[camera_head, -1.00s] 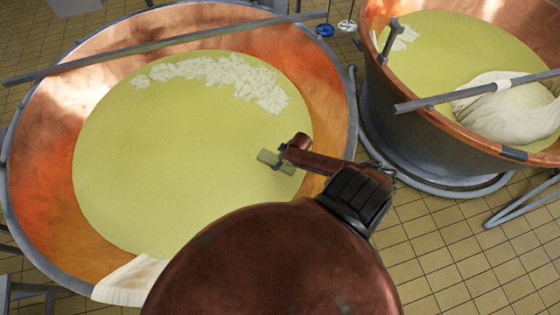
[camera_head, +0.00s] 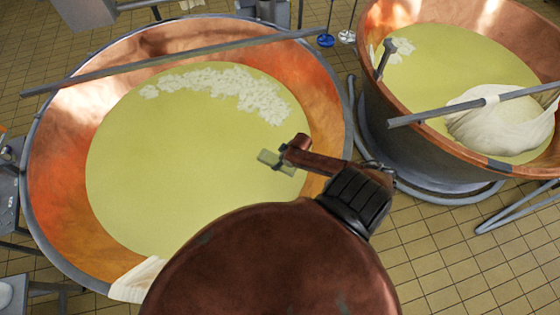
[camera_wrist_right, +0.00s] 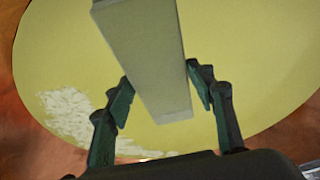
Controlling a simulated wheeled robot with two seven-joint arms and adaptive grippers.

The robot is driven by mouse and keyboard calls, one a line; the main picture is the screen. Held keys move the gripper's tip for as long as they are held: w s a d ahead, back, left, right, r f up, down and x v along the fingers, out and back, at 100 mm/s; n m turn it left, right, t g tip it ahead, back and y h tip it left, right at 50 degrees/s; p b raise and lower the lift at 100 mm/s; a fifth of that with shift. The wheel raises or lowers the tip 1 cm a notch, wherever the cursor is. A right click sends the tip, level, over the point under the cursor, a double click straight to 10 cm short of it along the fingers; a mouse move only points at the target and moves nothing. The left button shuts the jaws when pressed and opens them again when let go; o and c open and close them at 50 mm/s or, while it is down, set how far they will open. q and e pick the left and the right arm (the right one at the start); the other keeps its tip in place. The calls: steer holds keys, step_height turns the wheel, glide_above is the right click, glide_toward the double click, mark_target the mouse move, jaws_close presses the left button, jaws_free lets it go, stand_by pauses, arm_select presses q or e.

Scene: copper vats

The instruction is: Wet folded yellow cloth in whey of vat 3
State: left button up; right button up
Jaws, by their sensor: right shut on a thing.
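The folded yellow cloth (camera_head: 268,157), a pale yellow-green block, is held by my right gripper (camera_head: 283,161) over the whey (camera_head: 180,165) of the large copper vat (camera_head: 60,165) on the left. No vat number is readable. In the right wrist view the cloth (camera_wrist_right: 145,65) runs between the two fingers of my right gripper (camera_wrist_right: 162,96), which are shut on it. The whey fills the background there. I cannot tell whether the cloth touches the liquid. My left gripper is not in view.
White curds (camera_head: 235,85) float at the vat's far side. A grey bar (camera_head: 180,62) lies across its rim, and a white cloth (camera_head: 135,280) hangs over the near rim. A second copper vat (camera_head: 395,95) at right holds whey and a white bundle (camera_head: 495,125) on a bar.

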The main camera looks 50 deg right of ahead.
step_height(320, 180, up, 5)
steer(key=p, duration=0.3)
steer(key=shift+w+f+p, duration=0.1)
steer(key=shift+f+p, duration=0.1)
steer(key=shift+p, duration=0.1)
step_height(320, 180, up, 3)
steer(key=shift+f+p, duration=0.2)
steer(key=shift+p, duration=0.6)
steer(key=shift+r, duration=0.3)
step_height(320, 180, up, 7)
steer(key=shift+r, duration=0.2)
